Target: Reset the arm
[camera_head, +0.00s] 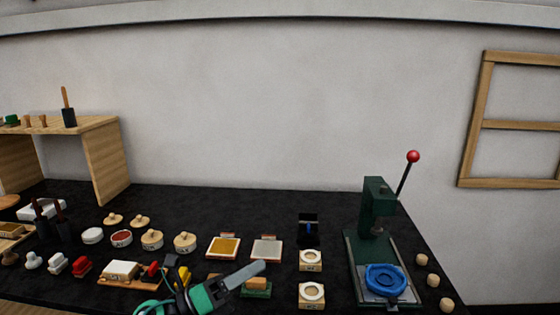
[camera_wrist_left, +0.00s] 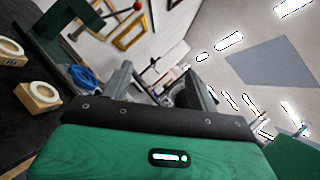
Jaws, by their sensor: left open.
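My left gripper (camera_head: 248,273) reaches in from the bottom of the head view, over the front of the black table. In the left wrist view my left gripper (camera_wrist_left: 162,85) has its two grey fingers apart with nothing held between them. The wrist is tilted, so that view looks past the press toward the wall and ceiling. My right gripper does not show in the head view.
A green press (camera_head: 375,205) with a red-knobbed lever stands right, a blue ring-shaped piece (camera_head: 385,278) on its base. Blocks with white rings (camera_head: 311,258), a yellow pad (camera_head: 223,247) and several stamps and pots crowd the table. A wooden shelf (camera_head: 112,160) stands left.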

